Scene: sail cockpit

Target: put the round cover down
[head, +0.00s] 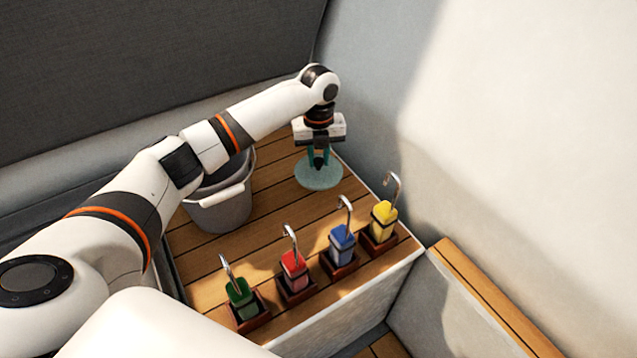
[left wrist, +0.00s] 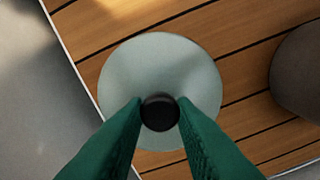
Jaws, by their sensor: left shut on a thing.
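The round cover (head: 319,173) is a pale grey-green disc at the back right of the slatted wooden bench top. In the left wrist view the round cover (left wrist: 160,75) has a black knob (left wrist: 160,112) at its middle. My left gripper (head: 318,158) points down over it and is shut on the knob, with a green finger on each side. The disc looks close to flat on the slats; I cannot tell whether it touches them. My right gripper is not in view.
A grey bucket (head: 222,208) stands left of the cover, partly behind my arm. Green (head: 241,297), red (head: 294,270), blue (head: 342,244) and yellow (head: 383,221) blocks with metal hooks stand in dark holders along the front edge. A pale wall (head: 430,120) rises at the right.

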